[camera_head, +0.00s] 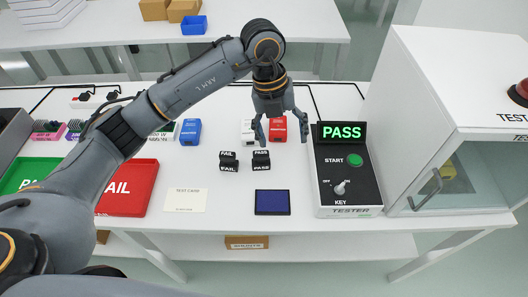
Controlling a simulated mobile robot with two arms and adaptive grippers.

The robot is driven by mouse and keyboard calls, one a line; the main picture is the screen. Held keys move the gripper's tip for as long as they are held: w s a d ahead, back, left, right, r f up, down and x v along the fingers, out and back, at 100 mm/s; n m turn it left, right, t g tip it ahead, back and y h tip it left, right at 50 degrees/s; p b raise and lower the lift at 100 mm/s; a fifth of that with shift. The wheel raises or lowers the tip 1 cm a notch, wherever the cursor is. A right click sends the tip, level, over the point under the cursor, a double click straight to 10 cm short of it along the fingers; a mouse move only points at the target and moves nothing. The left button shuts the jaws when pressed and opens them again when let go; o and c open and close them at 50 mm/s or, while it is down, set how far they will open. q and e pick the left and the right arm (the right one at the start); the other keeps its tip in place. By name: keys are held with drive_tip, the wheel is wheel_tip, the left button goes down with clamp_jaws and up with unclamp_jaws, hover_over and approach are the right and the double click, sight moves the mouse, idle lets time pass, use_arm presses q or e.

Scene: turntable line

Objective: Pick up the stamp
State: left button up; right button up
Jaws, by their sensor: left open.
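Two small black stamps stand side by side on the white table. The FAIL stamp (228,162) is on the left and the PASS stamp (261,161) is just right of it. My left gripper (281,134) is open and points down, behind and to the right of the PASS stamp in the picture. Nothing is held in it. A red box (278,134) shows between its fingers; I cannot tell how high the fingers are above the table. My right gripper is out of view.
A dark blue pad (272,203) lies in front of the stamps. A tester (347,190) showing PASS and a white cabinet (440,120) stand right. White (248,140) and blue (190,132) boxes stand behind. A card (186,200) and red FAIL tray (145,187) lie left.

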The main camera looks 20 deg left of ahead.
use_arm(q)
drive_tip(key=r+n+y, duration=0.1)
drive_tip(key=y, duration=0.1)
hover_over(261, 152)
drive_tip(key=f, duration=0.4)
drive_tip(key=f+p, duration=0.1)
drive_tip(key=f, duration=0.3)
drive_tip(key=shift+s+d, duration=0.1)
drive_tip(key=shift+d, duration=0.1)
drive_tip(key=shift+f+p, duration=0.35)
drive_tip(key=shift+f, duration=0.25)
drive_tip(key=f+p, duration=0.1)
drive_tip(key=f, duration=0.3)
drive_tip(key=shift+a+f, duration=0.1)
drive_tip(key=shift+a, duration=0.1)
drive_tip(key=c, duration=1.2)
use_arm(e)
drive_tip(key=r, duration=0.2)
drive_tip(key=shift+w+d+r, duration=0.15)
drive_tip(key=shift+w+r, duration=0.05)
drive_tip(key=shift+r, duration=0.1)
